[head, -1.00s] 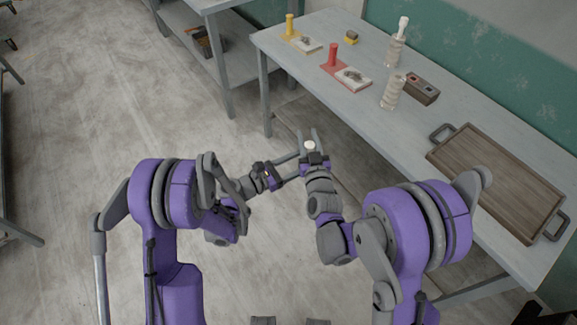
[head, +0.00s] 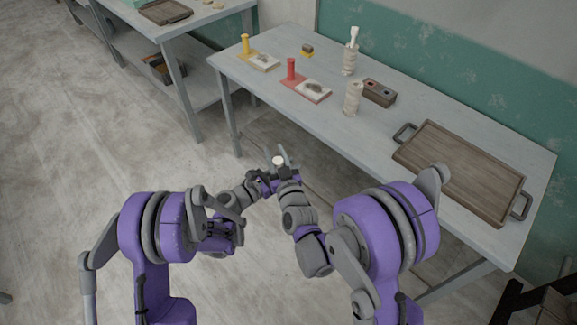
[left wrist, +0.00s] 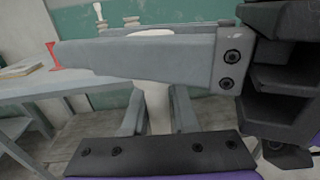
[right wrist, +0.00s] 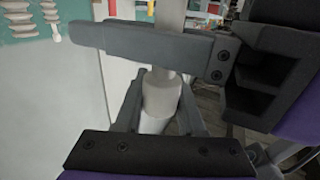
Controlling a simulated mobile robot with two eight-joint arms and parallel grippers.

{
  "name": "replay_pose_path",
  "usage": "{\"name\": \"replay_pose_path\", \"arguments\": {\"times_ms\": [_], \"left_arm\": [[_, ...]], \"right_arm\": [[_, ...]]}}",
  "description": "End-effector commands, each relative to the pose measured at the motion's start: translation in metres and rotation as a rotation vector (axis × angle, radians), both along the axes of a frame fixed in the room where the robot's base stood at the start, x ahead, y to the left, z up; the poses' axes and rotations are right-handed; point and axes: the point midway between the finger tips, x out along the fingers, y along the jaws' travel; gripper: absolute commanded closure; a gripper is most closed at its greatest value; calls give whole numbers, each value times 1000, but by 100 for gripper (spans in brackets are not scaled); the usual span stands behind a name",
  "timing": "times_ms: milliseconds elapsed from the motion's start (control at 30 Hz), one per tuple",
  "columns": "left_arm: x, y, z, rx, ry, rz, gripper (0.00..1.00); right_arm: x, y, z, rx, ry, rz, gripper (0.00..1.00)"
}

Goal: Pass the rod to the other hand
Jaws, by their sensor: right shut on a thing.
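The pale rod (left wrist: 158,105) stands upright between my two grippers, which are close together in front of the table. Its pale top (head: 278,160) shows in the head view, and its grey shaft also shows in the right wrist view (right wrist: 163,95). My right gripper (head: 280,168) is shut on the rod. My left gripper (head: 264,183) is right beside it, with a finger crossing in front of the rod in the left wrist view. Whether its jaws touch the rod is hidden.
The grey table (head: 330,115) beyond my grippers holds a wooden tray (head: 460,165), a brown block with holes (head: 379,92), two pale ribbed pieces (head: 352,97), and red (head: 291,70) and yellow (head: 246,45) upright handles. A second table (head: 200,22) stands at the back left.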

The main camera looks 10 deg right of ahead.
Motion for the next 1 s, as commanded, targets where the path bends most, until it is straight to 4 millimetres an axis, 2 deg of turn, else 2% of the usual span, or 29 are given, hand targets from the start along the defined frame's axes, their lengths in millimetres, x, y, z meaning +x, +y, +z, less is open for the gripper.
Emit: {"name": "replay_pose_path", "arguments": {"times_ms": [33, 100, 133, 300, 333, 500, 833, 1000], "left_arm": [[0, 0, 0, 0, 0, 0, 85], [0, 0, 0, 0, 0, -1, 98], [0, 0, 0, 0, 0, -1, 100], [-1, 0, 0, 0, 0, -2, 100], [-1, 0, 0, 0, 0, -2, 100], [-1, 0, 0, 0, 0, -2, 100], [0, 0, 0, 0, 0, -1, 100], [0, 0, 0, 0, 0, -1, 100]], "right_arm": [[0, 0, 0, 0, 0, 0, 100], [0, 0, 0, 0, 0, 0, 100], [0, 0, 0, 0, 0, 0, 100], [0, 0, 0, 0, -1, 0, 100], [0, 0, 0, 0, -1, 0, 58], [0, 0, 0, 0, 0, 0, 28], [-2, 0, 0, 0, 0, 0, 27], [-23, -5, 0, 0, 0, 0, 27]]}}
